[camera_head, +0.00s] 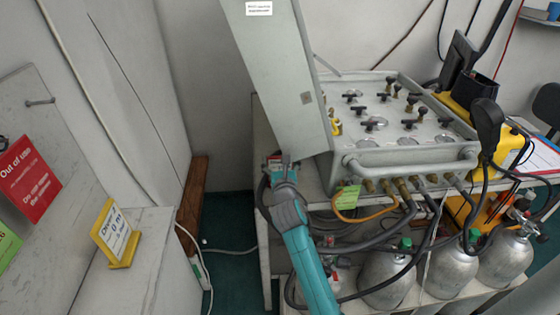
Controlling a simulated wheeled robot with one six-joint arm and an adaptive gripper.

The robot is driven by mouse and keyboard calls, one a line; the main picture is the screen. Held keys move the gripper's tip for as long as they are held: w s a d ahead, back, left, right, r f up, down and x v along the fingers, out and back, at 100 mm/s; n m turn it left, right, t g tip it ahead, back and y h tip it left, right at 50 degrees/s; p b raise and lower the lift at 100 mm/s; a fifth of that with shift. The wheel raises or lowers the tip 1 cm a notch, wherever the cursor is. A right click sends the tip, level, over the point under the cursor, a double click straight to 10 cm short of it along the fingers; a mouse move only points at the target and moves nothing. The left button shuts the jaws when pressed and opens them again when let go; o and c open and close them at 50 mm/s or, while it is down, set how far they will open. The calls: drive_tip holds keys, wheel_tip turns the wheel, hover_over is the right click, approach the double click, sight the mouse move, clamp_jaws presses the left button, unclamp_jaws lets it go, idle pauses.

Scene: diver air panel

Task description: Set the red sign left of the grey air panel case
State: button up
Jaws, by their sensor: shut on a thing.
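The grey air panel case (408,158) stands open on a bench, its tall lid (280,75) raised at its left side. My gripper (277,165) is low at the left of the case, beside the foot of the lid. I cannot tell whether the sign touches the bench top. A different, flat red "Out of use" sign (30,180) is on the board at the far left.
A yellow-framed "Diver 1" sign (116,234) stands on a white ledge (160,270) at the left. Hoses and grey cylinders (388,276) fill the space below the case. A yellow box (510,145) stands at the right. Dark floor (228,225) lies between ledge and bench.

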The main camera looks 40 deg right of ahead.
drive_tip(key=shift+f, duration=0.15)
drive_tip(key=o, duration=1.4)
drive_tip(key=shift+o, duration=0.2)
drive_tip(key=shift+s+a, duration=0.1)
drive_tip(key=shift+s, duration=0.05)
drive_tip(key=v, duration=1.1)
drive_tip(key=shift+s+a, duration=0.25)
